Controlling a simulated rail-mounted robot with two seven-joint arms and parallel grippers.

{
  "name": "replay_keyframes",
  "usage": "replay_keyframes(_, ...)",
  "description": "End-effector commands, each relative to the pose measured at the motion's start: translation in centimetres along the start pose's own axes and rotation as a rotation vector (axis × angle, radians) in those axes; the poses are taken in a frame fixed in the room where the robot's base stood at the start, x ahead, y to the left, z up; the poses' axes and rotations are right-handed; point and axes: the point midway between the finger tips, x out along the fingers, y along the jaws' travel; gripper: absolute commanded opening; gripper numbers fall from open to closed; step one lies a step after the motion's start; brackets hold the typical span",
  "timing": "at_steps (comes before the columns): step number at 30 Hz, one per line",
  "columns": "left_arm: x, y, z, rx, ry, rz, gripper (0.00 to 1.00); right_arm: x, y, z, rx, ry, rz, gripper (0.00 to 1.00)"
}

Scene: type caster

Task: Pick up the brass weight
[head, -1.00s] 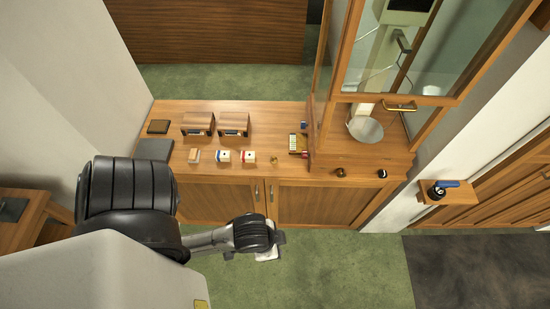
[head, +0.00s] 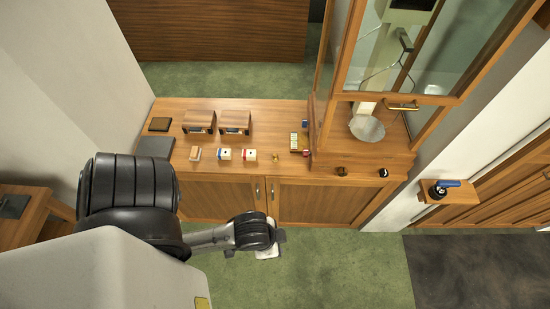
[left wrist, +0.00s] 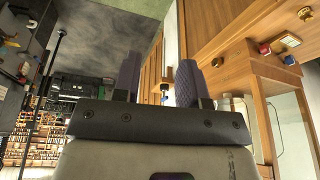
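A small brass-coloured piece (left wrist: 305,13), which looks like the same weight, shows at the upper right of the left wrist view. My left gripper (head: 270,252) is in front of the cabinet and apart from the weight, over the green floor in the head view. In the left wrist view its two fingers (left wrist: 160,76) are spread with nothing between them. My right gripper is not in view.
Two wooden boxes (head: 236,122) are behind. The counter's front edge is clear near the weight.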

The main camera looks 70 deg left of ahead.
Motion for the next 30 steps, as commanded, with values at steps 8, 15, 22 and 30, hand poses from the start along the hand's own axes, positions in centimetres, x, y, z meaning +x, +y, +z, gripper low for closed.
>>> replay_keyframes(8, 0.0, 0.0, 0.0, 0.0, 0.0, 0.0, 0.65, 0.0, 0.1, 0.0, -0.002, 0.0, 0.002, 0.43)
replay_keyframes(15, 0.2, 0.0, -0.1, 0.0, 0.002, 0.0, 0.65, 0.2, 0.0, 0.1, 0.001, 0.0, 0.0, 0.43)
replay_keyframes(22, 3.7, -1.5, -1.6, 0.035, 0.064, -0.041, 0.65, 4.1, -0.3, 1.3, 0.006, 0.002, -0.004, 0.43)
replay_keyframes(30, 9.4, -8.9, -4.7, 0.291, 0.146, -0.273, 0.65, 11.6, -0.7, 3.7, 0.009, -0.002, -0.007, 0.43)
